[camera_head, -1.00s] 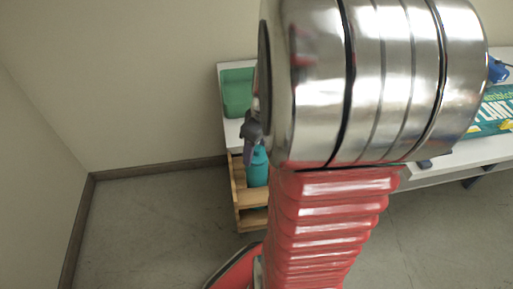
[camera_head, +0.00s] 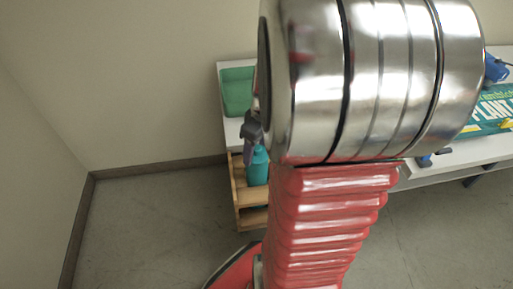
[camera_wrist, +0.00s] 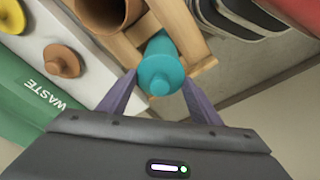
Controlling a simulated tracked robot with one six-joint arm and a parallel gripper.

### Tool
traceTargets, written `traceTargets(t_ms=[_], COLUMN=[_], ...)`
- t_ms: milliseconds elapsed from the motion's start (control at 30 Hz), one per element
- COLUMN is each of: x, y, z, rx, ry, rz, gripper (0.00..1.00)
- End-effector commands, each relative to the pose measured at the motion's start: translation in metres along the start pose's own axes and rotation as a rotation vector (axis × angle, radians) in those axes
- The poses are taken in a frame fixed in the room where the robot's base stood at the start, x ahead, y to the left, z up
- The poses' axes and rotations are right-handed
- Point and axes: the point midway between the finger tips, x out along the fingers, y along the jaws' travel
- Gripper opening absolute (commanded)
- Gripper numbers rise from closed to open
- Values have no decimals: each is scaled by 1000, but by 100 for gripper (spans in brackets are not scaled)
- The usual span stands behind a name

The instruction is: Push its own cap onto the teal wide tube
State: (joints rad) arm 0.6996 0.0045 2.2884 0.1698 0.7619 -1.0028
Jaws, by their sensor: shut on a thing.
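The teal wide tube (camera_head: 257,168) stands in a wooden rack (camera_head: 240,200) on the left of the head view, below my gripper (camera_head: 251,130). In the wrist view the teal tube (camera_wrist: 160,45) shows behind its round teal cap (camera_wrist: 160,72), which has a small knob. My gripper's purple fingers (camera_wrist: 160,80) are on both sides of the cap and shut on it. The cap lines up with the tube's end and no gap shows. How far it is seated cannot be told. My arm hides part of the rack in the head view.
An orange cap (camera_wrist: 62,60) and a yellow cap (camera_wrist: 12,16) lie on the white table beside the green waste bin (camera_wrist: 38,100). A brown tube (camera_wrist: 105,10) stands in the rack next to the teal one. A plant-labelled sheet (camera_head: 495,108) lies at right.

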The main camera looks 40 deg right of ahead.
Motion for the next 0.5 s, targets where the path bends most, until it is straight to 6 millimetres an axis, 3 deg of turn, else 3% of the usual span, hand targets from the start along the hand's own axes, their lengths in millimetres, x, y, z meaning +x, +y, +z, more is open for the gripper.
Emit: traceTargets(t_ms=[67, 100, 400, 500], x=[0, 0, 0, 0], y=[0, 0, 0, 0], z=[0, 0, 0, 0], rx=[0, 0, 0, 0], ry=[0, 0, 0, 0], rz=[0, 0, 0, 0], gripper=[37, 59, 80, 80])
